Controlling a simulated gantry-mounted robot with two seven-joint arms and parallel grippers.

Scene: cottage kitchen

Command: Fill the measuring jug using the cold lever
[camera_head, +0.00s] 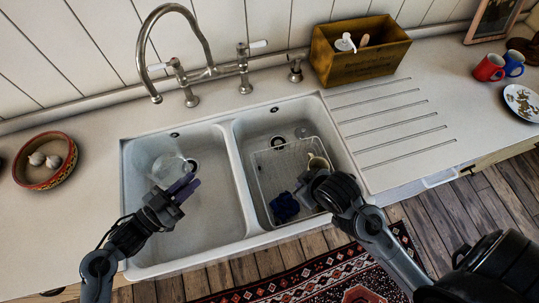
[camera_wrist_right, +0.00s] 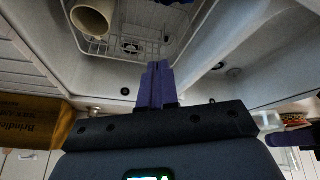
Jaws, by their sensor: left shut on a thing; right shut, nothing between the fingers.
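The bridge tap has a left lever (camera_head: 160,66) and a right lever (camera_head: 259,44), both with white handles; I cannot read which is cold. No water stream shows. My right gripper (camera_head: 308,180) is over the right basin; its purple fingers (camera_wrist_right: 154,84) are shut and empty in the right wrist view.
A wire rack (camera_head: 262,172) in the right basin holds a cream mug (camera_head: 318,161), close to my right gripper, and a dark blue cloth (camera_head: 284,207). A wooden box (camera_head: 358,62) stands behind. A bowl (camera_head: 45,158) is at left. The ribbed drainer (camera_head: 400,128) is clear.

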